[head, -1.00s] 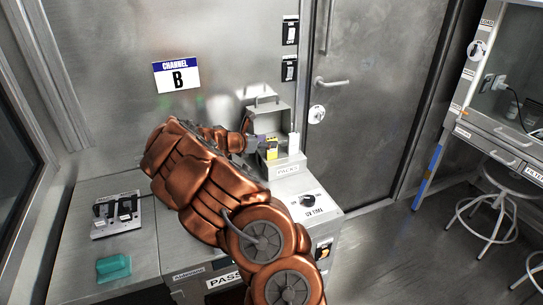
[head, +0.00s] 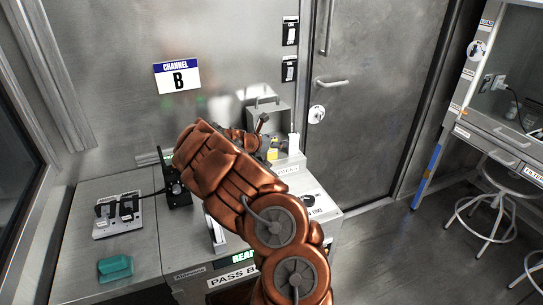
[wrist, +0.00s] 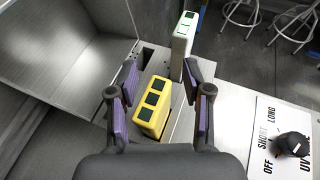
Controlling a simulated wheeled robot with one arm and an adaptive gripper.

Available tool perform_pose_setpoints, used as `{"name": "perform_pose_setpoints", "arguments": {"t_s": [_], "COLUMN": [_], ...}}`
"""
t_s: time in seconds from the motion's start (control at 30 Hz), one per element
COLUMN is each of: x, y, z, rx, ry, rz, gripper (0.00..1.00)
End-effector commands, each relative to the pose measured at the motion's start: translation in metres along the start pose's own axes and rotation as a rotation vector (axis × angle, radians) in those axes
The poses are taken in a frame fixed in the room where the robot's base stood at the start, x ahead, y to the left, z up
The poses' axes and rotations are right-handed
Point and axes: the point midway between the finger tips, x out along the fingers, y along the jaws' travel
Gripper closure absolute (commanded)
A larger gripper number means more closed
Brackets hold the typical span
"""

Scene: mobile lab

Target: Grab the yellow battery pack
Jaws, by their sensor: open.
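The yellow battery pack (wrist: 153,106) stands upright in the wrist view, with dark square cells on its top. My gripper (wrist: 160,85) is open, with its purple-padded fingers on either side of the pack; I cannot tell whether they touch it. In the head view a small part of the yellow pack (head: 273,152) shows in the box labelled PACKS, and my copper arm covers the area to its left. My gripper is mostly hidden there behind the arm.
A white pack (wrist: 184,39) stands close beyond the right finger. A timer dial (wrist: 291,145) is at the lower right of the wrist view. The raised lid (head: 268,118) stands behind the packs.

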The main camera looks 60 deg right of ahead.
Motion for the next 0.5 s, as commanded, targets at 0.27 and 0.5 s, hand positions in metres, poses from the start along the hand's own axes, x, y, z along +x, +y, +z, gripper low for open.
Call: {"name": "perform_pose_setpoints", "arguments": {"t_s": [0.27, 0.5], "x": [-0.0002, -0.0002], "y": [-0.0001, -0.0003], "z": [0.0, 0.0], "rx": [0.0, 0.0], "ry": [0.0, 0.0], "rz": [0.0, -0.001], "gripper": [0.74, 0.99]}}
